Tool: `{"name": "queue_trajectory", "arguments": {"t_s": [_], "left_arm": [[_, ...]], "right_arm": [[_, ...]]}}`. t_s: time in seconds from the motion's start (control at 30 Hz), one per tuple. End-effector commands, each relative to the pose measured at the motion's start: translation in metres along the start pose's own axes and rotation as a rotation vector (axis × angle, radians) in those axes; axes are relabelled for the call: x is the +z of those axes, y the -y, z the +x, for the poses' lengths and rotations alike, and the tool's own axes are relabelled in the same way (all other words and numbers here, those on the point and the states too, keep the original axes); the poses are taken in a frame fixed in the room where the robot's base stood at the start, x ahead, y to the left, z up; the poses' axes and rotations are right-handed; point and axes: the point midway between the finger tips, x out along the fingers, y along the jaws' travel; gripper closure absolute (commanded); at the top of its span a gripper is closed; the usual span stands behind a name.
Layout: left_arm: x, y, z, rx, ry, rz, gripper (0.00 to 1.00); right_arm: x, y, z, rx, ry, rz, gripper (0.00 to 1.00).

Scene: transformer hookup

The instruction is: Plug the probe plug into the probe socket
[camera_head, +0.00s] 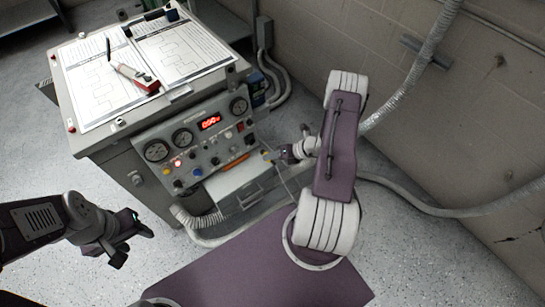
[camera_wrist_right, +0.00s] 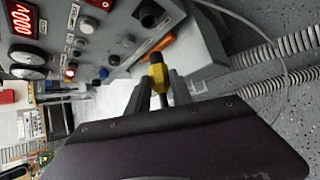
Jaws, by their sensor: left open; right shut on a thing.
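My right gripper (camera_wrist_right: 158,88) is shut on a yellow plug (camera_wrist_right: 157,72) with a dark body, which I take for the probe plug. In the head view, my right gripper (camera_head: 275,155) is at the lower right corner of the control panel (camera_head: 200,148). My left gripper (camera_head: 128,240) is open and empty, low at the left, away from the panel.
The panel carries dials, a lit red display (camera_head: 210,122), knobs and an orange strip (camera_head: 236,163). A grey box (camera_head: 243,192) juts out below it. Papers and a red-ended tool (camera_head: 146,85) lie on the cabinet top. Thin cable and ribbed conduit (camera_wrist_right: 270,55) run close beside the right gripper.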

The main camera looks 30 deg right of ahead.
Motion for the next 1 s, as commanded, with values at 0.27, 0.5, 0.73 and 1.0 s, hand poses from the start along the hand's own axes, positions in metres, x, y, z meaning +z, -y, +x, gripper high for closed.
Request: {"name": "queue_trajectory", "arguments": {"t_s": [0.27, 0.5, 0.73, 1.0], "left_arm": [[0.001, 0.0, 0.011, 0.0, 0.0, 0.0, 0.51], [0.002, 0.0, 0.02, 0.0, 0.0, 0.0, 0.51], [0.002, 0.0, 0.022, 0.0, 0.0, 0.0, 0.51], [0.002, 0.0, 0.021, 0.0, 0.0, 0.0, 0.51]], "right_arm": [[0.017, 0.001, 0.019, 0.0, 0.0, -0.005, 1.0], [0.034, 0.001, 0.036, 0.0, -0.001, -0.004, 1.0], [0.041, 0.0, 0.041, 0.0, 0.0, -0.002, 1.0], [0.041, 0.0, 0.041, 0.0, 0.0, -0.002, 1.0]]}}
